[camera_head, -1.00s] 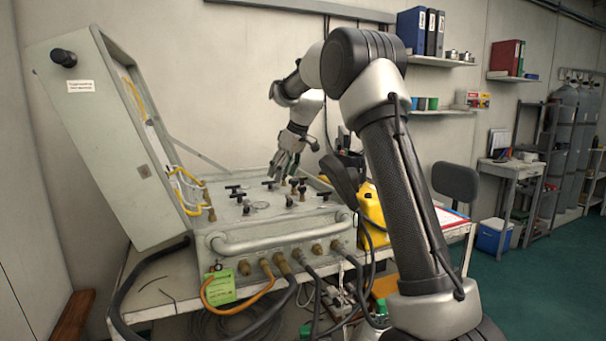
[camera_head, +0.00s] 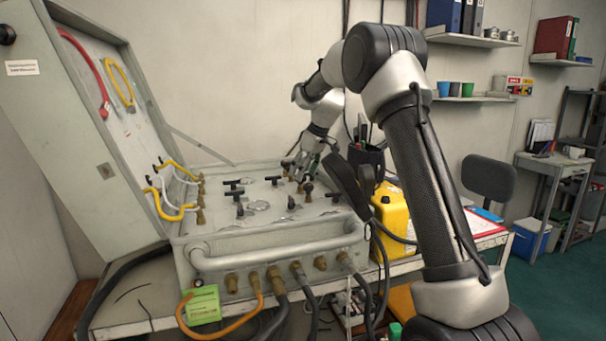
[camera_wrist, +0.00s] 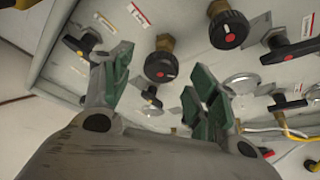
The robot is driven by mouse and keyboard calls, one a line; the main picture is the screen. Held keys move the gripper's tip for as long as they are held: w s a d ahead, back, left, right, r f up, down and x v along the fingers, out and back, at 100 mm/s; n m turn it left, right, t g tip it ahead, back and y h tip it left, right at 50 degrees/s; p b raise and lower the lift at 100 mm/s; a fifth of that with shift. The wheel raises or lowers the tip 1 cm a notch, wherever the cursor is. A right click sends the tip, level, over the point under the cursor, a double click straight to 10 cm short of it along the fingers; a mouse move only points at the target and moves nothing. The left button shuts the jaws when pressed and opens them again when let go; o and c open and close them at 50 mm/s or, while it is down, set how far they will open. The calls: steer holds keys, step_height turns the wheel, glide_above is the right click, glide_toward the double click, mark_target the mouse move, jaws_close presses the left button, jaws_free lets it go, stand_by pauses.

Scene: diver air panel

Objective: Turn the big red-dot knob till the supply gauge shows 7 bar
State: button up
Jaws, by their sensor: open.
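The grey air panel (camera_head: 225,222) lies open on the table, with several black knobs and handles on its top face. The fingers are open and apart; contact with the knob cannot be told. A larger-looking red-dot knob (camera_wrist: 228,30) is at upper right, outside the fingers. Silver round gauge rims (camera_wrist: 242,83) show edge-on, their readings not legible. In the head view my gripper (camera_head: 305,166) is over the panel's back right.
T-handles (camera_wrist: 288,104) and another black handle (camera_wrist: 82,44) stand close to the fingers. A tubular rail (camera_head: 270,258) and hoses run along the panel's front. The raised lid (camera_head: 75,130) is at left; a yellow case (camera_head: 392,222) stands at right.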

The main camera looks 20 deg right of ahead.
steer(key=shift+x, duration=0.75)
steer(key=c, duration=1)
steer(key=shift+s+a+m+h, duration=0.2)
steer(key=shift+m+h, duration=0.1)
steer(key=shift+m, duration=0.5)
steer(key=shift+m+t+h, duration=0.3)
steer(key=shift+m+h, duration=0.2)
steer(key=shift+m, duration=1)
steer(key=o, duration=1)
steer(key=shift+w, duration=0.1)
